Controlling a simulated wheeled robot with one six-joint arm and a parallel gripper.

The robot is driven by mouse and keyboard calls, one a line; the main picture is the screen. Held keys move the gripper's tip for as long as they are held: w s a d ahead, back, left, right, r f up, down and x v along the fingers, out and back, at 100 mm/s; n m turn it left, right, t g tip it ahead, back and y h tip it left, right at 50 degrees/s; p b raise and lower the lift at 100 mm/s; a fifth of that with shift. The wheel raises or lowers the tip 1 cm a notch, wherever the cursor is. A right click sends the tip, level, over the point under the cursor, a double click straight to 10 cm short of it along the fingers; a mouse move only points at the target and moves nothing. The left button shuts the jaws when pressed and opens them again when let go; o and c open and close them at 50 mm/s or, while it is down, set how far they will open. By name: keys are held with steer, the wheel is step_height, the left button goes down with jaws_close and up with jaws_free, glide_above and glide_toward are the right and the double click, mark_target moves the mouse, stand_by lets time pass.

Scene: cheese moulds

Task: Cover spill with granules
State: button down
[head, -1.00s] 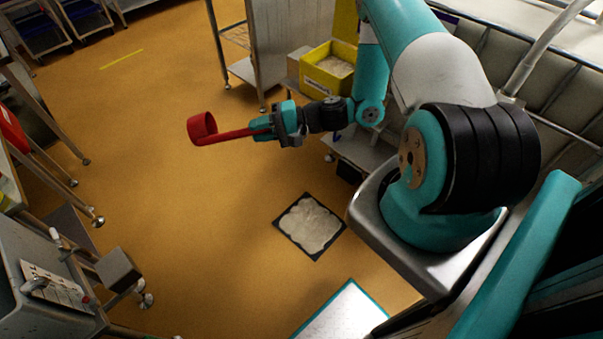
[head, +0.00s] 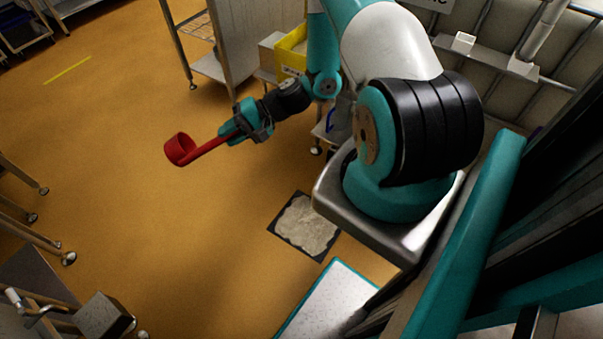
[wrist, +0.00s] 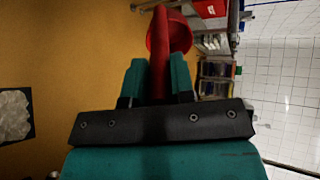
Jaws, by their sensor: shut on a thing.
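My gripper (head: 232,134) is shut on the handle of a red scoop (head: 180,150) and holds it out above the open floor, left of the arm's base. The scoop's round cup points away from the jaws; I see only red in it and no granules. In the wrist view the red handle (wrist: 159,60) runs between the two teal fingers. A dark square patch (head: 274,230) lies on the floor below and right of the scoop, with a pale, lumpy layer (head: 306,226) over most of it. A yellow bin (head: 290,62) stands at the back, partly hidden by my arm.
A steel trolley (head: 222,70) stands at the back beside the bin. Metal-legged stands (head: 30,225) line the left edge, with a grey box (head: 103,316) at the lower left. A white, teal-edged mat (head: 325,305) lies in front of the patch. The middle floor is clear.

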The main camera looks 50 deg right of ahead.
steer(key=s+d+f+m+g+h+b, duration=0.1)
steer(key=d+f+h+b, duration=0.35)
steer(key=f+b, duration=0.7)
steer(key=s+d+f+m+g+h+b, duration=0.2)
steer(key=d+f+m+g+h+b, duration=0.1)
steer(key=d+f+b, duration=0.5)
steer(key=s+d+f+m+g+h+b, duration=0.3)
steer(key=d+f+m+b, duration=0.3)
steer(key=d+f+b, duration=0.3)
steer(key=shift+f+b, duration=0.6)
steer(key=shift+f, duration=0.2)
steer(key=shift+h, duration=0.25)
